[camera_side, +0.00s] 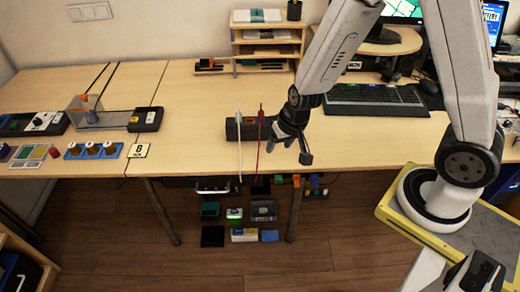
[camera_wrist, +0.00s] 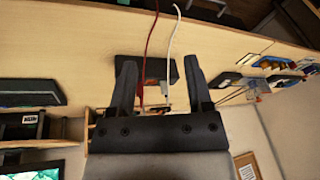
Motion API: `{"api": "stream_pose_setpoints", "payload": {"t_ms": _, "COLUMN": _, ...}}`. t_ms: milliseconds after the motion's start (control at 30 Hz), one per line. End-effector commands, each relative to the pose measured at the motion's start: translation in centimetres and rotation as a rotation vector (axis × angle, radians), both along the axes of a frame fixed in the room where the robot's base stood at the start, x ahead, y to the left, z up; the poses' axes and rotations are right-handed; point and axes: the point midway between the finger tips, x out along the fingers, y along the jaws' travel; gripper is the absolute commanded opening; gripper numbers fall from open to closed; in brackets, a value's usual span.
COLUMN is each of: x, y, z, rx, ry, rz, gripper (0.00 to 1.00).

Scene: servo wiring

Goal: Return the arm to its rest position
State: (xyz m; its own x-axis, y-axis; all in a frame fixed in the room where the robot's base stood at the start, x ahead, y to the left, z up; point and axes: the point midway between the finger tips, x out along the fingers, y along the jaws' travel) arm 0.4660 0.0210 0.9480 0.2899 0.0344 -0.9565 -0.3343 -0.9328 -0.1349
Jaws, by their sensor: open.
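My gripper (camera_side: 297,148) hangs from my arm over the front part of the wooden table, in the middle of the side view. In the wrist view my gripper (camera_wrist: 160,88) has its two dark fingers well apart with nothing held between them. Just left of it in the side view stands a dark servo block (camera_side: 249,129) with a white cable (camera_side: 239,150) and a red cable (camera_side: 261,135). In the wrist view the dark block (camera_wrist: 152,70) and both cables show between and beyond the fingers, apart from them.
A keyboard (camera_side: 375,99) lies right of my gripper, with a monitor stand (camera_side: 385,42) behind it. A small wooden shelf (camera_side: 268,48) stands at the back. Blue-based knobs (camera_side: 93,150) and a black box (camera_side: 146,119) are at the left. Table space between box and servo block is clear.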

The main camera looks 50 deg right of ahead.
Motion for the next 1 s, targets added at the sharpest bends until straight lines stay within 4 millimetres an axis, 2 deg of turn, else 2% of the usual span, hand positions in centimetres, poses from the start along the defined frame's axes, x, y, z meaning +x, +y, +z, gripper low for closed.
{"api": "stream_pose_setpoints", "payload": {"t_ms": 33, "x": -0.4, "y": 0.0, "z": 1.1, "rx": -0.001, "ry": -0.004, "rz": 0.03, "gripper": 0.65}}
{"api": "stream_pose_setpoints", "payload": {"t_ms": 200, "x": -2.2, "y": -0.3, "z": 3.9, "rx": -0.019, "ry": 0.007, "rz": 0.137, "gripper": 0.65}}
{"api": "stream_pose_setpoints", "payload": {"t_ms": 500, "x": -5.9, "y": -1.4, "z": 7.5, "rx": -0.09, "ry": 0.038, "rz": 0.293, "gripper": 0.65}}
{"api": "stream_pose_setpoints", "payload": {"t_ms": 700, "x": -7.2, "y": -2.0, "z": 8.5, "rx": -0.123, "ry": 0.052, "rz": 0.338, "gripper": 0.65}}
{"api": "stream_pose_setpoints", "payload": {"t_ms": 1000, "x": -7.4, "y": -2.1, "z": 8.6, "rx": -0.129, "ry": 0.057, "rz": 0.347, "gripper": 0.65}}
